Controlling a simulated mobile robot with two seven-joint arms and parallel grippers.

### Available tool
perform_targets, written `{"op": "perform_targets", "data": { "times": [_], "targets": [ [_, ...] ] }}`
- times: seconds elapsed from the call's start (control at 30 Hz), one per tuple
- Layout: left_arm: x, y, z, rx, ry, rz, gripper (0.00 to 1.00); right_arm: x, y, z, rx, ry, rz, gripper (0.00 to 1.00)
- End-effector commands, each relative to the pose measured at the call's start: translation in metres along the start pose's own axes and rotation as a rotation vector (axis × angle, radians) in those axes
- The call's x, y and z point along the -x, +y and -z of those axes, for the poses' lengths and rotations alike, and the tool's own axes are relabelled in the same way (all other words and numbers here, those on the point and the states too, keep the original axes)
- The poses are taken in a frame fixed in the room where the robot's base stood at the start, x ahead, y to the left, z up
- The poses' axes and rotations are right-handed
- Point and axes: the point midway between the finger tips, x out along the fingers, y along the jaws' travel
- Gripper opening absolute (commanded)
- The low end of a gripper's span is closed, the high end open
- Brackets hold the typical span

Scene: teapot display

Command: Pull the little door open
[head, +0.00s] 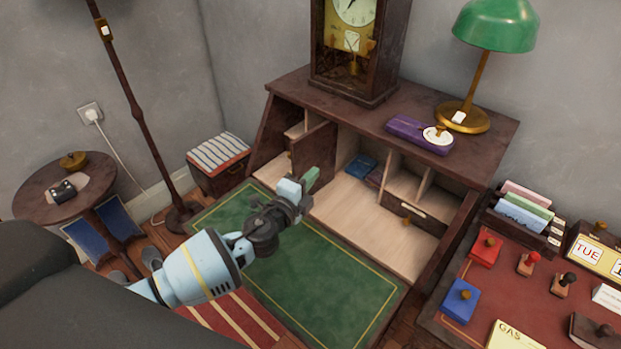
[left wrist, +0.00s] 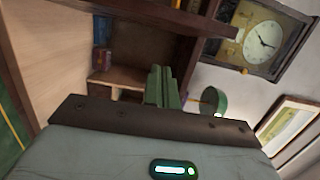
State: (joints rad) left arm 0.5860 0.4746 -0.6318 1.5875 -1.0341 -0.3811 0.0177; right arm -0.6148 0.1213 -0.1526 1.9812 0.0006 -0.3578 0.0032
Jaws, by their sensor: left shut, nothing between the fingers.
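The little door (head: 313,152) is a dark wooden panel in the left part of the desk's interior. In the head view it appears swung out from the desk front, with a small knob at its left edge. The pale compartment floor shows to its left. My left gripper (head: 308,180) is in front of the door's lower part, over the green writing surface. Its green fingers are shut and empty, and show in the left wrist view (left wrist: 162,88). They hide the door's lower right; I cannot tell whether they touch it. My right gripper is not in view.
The desk (head: 430,165) has open pigeonholes and a small drawer (head: 408,211) at right. A clock (head: 357,45), a purple box (head: 418,134) and a green lamp (head: 495,25) stand on top. The green writing surface (head: 320,285) is clear.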

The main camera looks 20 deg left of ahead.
Motion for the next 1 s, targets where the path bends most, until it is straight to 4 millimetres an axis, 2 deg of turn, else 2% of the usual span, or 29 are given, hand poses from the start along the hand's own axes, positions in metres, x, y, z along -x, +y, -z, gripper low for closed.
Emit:
{"op": "perform_targets", "data": {
  "times": [0.03,0.2,0.5,0.7,1.0],
  "targets": [
    [0.013,0.002,0.0,0.001,0.002,-0.003,0.0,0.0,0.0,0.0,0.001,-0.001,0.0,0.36],
    [0.046,0.002,0.001,0.003,0.002,-0.004,0.0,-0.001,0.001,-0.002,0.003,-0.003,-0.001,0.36],
    [0.089,0.003,0.001,0.001,0.001,-0.004,0.0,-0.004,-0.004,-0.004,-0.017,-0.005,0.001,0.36],
    [0.099,0.001,0.001,0.0,0.001,-0.001,0.0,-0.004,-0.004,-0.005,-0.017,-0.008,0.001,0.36],
    [0.099,0.0,0.001,0.0,0.001,0.0,0.0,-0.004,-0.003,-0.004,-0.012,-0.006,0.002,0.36]
  ]
}}
